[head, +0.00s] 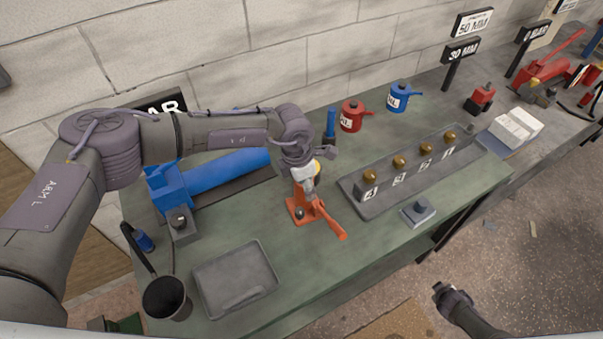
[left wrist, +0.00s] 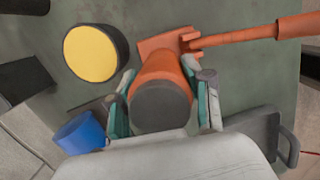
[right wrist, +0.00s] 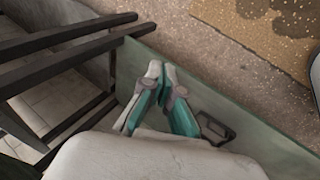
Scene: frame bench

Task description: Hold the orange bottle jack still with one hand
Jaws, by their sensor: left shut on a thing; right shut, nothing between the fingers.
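The orange bottle jack (head: 298,211) stands upright on the green bench, its orange handle (head: 328,220) pointing toward the front right. In the left wrist view the jack (left wrist: 161,78) shows from above, with a dark round top. My left gripper (head: 308,190) is shut on the jack's body, one finger on each side; its fingers also show in the left wrist view (left wrist: 163,103). In the head view the gripper hides the jack's upper part. My right gripper (right wrist: 165,75) is shut and empty, off the bench's front edge; it is low at the right in the head view (head: 441,290).
A blue cylinder (head: 228,176) lies behind the jack to the left. A grey tray (head: 236,278) and a black cup (head: 167,298) are at the front left. A dark rack (head: 385,202) with several brass knobs is at the right. Red (head: 351,116) and blue (head: 399,97) cans stand behind.

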